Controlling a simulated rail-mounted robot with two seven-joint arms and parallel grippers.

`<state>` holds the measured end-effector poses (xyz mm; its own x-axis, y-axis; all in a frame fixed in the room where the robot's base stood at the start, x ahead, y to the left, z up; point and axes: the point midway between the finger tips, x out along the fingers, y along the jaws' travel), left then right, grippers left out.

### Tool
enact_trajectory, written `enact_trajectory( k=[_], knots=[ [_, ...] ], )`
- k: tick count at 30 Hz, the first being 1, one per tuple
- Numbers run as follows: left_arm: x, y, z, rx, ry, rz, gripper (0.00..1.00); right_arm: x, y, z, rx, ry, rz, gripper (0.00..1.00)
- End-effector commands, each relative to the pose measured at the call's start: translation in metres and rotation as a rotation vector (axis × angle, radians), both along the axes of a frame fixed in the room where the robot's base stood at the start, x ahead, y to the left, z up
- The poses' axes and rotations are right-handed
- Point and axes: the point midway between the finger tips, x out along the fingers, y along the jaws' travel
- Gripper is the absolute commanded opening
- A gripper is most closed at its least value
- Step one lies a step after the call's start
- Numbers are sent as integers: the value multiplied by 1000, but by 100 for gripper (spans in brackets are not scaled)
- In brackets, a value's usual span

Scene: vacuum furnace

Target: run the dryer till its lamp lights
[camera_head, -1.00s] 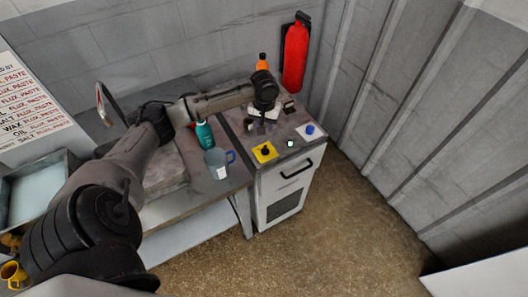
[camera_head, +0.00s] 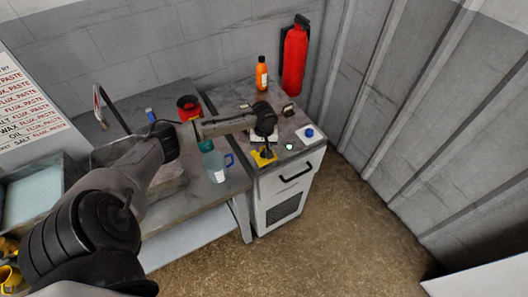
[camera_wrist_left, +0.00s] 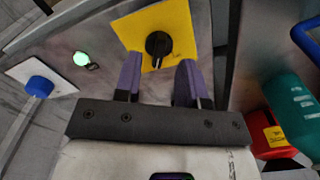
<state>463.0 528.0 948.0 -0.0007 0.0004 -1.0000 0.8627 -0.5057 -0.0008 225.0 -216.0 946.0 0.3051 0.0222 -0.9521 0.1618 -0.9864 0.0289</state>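The dryer looks to be the grey cabinet (camera_head: 280,213) with a black handle and controls on top. A black knob (camera_wrist_left: 158,44) sits on a yellow plate, which also shows in the head view (camera_head: 258,161). A small round lamp (camera_wrist_left: 82,58) beside it shows bright pale green, also in the head view (camera_head: 289,146). A blue knob (camera_wrist_left: 38,86) sits on a white plate. My left gripper (camera_wrist_left: 160,68) is open, its two purple fingers spread just short of the black knob, with nothing between them. My right gripper is not in view.
A mug with a blue handle (camera_head: 217,171) and a teal bottle (camera_wrist_left: 299,112) stand on the bench left of the cabinet. A red pot (camera_head: 188,107) is behind them. An orange bottle (camera_head: 262,74) stands at the cabinet's back, near a wall-mounted red extinguisher (camera_head: 295,58).

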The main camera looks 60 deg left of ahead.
Motion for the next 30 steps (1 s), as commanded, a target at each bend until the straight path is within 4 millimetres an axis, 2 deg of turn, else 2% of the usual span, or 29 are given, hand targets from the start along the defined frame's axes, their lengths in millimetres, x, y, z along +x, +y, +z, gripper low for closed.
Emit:
enact_trajectory(
  k=[3,7,20,30],
  knots=[
    [0,0,-15,0,0,1,37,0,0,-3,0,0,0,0],
    [0,0,-24,0,0,1,37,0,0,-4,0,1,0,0],
    [0,0,-30,1,-1,-1,37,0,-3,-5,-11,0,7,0],
    [0,0,-30,1,-1,0,7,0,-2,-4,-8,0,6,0]
  ],
)
